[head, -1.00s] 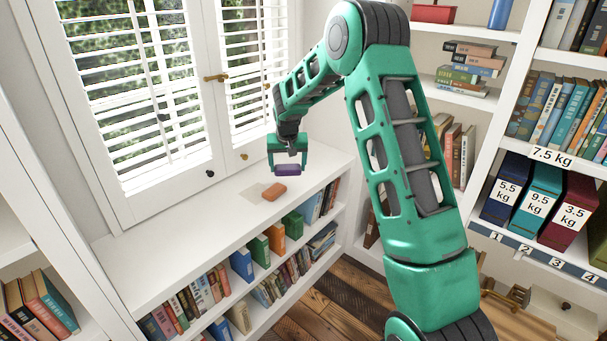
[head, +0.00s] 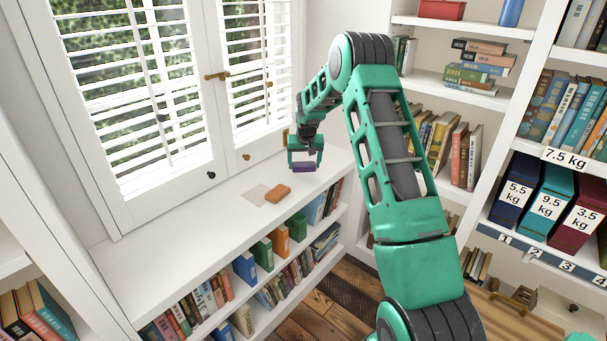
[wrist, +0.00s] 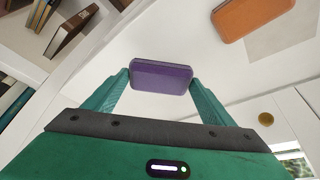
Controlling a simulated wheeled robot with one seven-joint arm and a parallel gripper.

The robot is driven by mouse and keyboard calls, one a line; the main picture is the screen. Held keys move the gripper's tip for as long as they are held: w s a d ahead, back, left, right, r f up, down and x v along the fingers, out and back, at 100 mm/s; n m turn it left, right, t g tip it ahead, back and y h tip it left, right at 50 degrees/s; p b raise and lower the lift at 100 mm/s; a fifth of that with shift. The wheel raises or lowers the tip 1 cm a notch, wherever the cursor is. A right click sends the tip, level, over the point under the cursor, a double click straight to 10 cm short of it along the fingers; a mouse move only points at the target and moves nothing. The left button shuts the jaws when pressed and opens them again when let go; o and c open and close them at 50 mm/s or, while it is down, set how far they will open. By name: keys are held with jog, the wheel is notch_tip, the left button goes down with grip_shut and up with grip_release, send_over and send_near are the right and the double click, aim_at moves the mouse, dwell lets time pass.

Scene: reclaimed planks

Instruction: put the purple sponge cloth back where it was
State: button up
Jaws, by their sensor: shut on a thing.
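The purple sponge cloth (head: 303,168) is a small flat purple block. My gripper (head: 304,162) is shut on it, with a finger at each end. In the wrist view the purple sponge cloth (wrist: 161,77) sits level between the two green fingertips of my gripper (wrist: 161,82). It is over the white shelf top (head: 190,225); I cannot tell whether it touches the surface. An orange sponge-like block (head: 277,194) lies on the shelf top to its left, partly on a pale beige square patch (head: 255,195).
Shuttered windows (head: 135,95) stand behind the shelf top. Books (head: 290,270) fill the shelves below it. A tall white bookcase with books (head: 455,150) and weight-labelled boxes (head: 540,205) is at the right. The shelf top's left part is clear.

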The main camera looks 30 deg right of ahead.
aim_at(306, 166)
jog(key=shift+w+d+f, duration=0.1)
jog(key=shift+d+f, duration=0.25)
jog(key=shift+d, duration=0.05)
jog(key=shift+f, duration=1.9)
jog(key=o, duration=1.1)
jog(key=shift+r, duration=0.1)
